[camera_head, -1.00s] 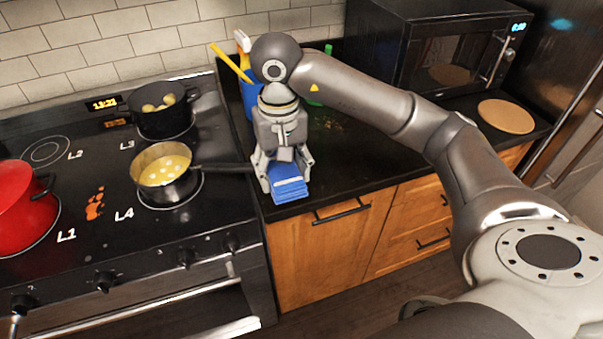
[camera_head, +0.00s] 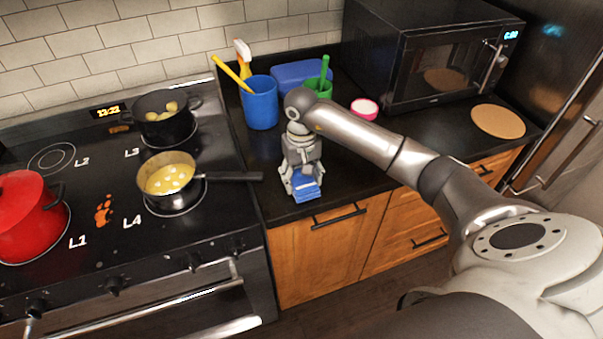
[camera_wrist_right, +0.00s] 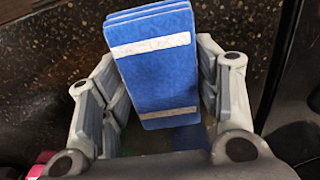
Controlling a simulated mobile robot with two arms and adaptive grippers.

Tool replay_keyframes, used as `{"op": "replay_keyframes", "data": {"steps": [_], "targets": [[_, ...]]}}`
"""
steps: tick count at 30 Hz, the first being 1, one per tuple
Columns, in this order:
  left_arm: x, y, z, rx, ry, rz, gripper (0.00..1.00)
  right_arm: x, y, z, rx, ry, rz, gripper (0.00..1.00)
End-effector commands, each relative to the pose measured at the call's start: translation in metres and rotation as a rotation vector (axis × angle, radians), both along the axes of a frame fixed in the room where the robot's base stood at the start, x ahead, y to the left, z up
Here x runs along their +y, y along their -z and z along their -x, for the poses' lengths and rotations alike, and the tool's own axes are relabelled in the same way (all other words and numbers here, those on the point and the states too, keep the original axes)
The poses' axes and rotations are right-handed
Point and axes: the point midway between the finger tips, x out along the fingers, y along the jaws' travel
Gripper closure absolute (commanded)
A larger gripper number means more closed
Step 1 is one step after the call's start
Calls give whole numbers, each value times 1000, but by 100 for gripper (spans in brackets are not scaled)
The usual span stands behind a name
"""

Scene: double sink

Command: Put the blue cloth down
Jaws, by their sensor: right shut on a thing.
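The blue cloth (camera_head: 306,188) is a folded blue pad with pale stripes. It is at the front part of the black countertop, right of the stove. My right gripper (camera_head: 303,181) points down and is shut on the blue cloth. In the right wrist view the cloth (camera_wrist_right: 158,75) sits between the two fingers of the gripper (camera_wrist_right: 160,95), above speckled black counter. I cannot tell whether the cloth touches the counter. My left gripper is not in view.
A blue cup (camera_head: 261,103) with utensils, a blue box (camera_head: 298,75), a green cup (camera_head: 319,88) and a pink-rimmed bowl (camera_head: 365,108) stand behind. A saucepan (camera_head: 168,187) points its handle toward the counter. The microwave (camera_head: 440,60) is at right.

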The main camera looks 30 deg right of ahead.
Motion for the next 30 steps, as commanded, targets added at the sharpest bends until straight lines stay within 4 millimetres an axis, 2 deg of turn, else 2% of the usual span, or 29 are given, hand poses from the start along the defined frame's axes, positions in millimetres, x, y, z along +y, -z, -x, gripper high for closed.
{"op": "replay_keyframes", "data": {"steps": [2, 14, 15, 19, 30], "targets": [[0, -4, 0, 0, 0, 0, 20, 0, 3, 0, 1, 1, -1, 69], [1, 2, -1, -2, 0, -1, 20, 0, 9, 0, -2, 0, 0, 69], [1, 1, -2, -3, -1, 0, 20, 0, 8, 0, -1, 0, 0, 38], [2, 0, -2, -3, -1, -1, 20, 0, 8, 0, -1, 0, 0, 21], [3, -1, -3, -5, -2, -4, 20, 0, 6, 0, -1, 0, -1, 20]]}}
